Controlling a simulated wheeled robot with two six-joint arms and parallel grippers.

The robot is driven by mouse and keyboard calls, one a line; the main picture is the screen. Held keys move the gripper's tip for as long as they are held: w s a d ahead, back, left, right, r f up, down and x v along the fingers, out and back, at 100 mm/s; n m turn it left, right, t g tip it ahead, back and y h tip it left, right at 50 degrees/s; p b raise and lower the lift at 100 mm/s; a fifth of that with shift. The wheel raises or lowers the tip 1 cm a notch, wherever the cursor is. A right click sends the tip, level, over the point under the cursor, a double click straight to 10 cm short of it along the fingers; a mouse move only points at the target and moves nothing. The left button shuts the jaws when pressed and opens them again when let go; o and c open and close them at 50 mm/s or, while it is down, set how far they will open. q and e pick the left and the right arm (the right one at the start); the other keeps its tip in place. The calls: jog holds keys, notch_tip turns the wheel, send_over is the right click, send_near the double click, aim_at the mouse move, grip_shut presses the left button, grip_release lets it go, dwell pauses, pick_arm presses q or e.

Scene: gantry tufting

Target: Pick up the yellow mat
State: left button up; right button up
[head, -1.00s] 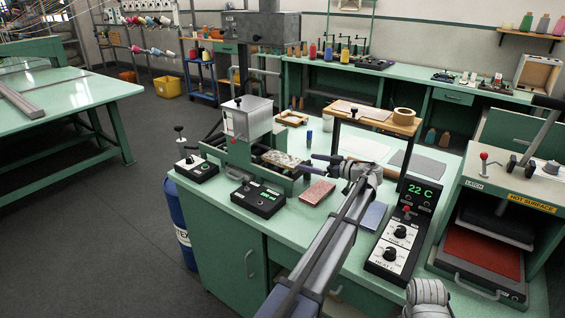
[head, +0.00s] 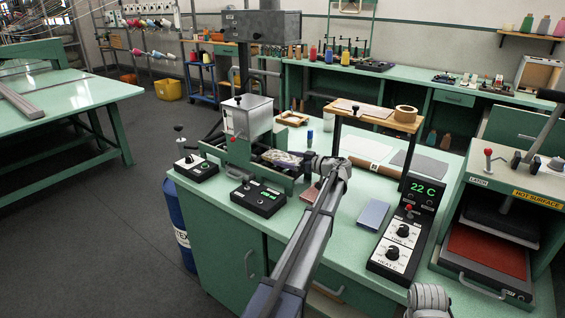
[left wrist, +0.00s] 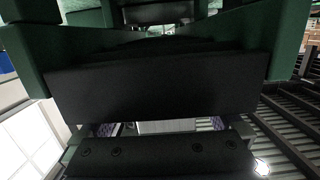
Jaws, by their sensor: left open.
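No mat in view looks clearly yellow. A pale speckled mat (head: 279,157) lies in the green gantry frame (head: 270,179) in the head view, partly hidden by my left gripper. My left gripper (head: 296,160) is at the right side of that frame, open, reaching left over or beside the mat; contact cannot be told. In the left wrist view dark and green machine parts fill most of the picture. My left gripper's purple-tipped fingers (left wrist: 162,127) show low there, apart, with a pale strip between them.
A red mat (head: 311,193), partly behind my arm, and a blue mat (head: 373,214) lie on the green bench (head: 345,235). A wooden shelf (head: 372,116) stands behind. Control boxes (head: 258,198) stand in front, a temperature panel (head: 405,230) and heat press (head: 490,255) at right.

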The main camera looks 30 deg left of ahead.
aim_at(286, 158)
pick_arm(q)
jog(key=shift+a, duration=0.4)
jog(key=c, duration=1.1)
notch_tip(286, 158, up, 10)
jog(key=p, duration=1)
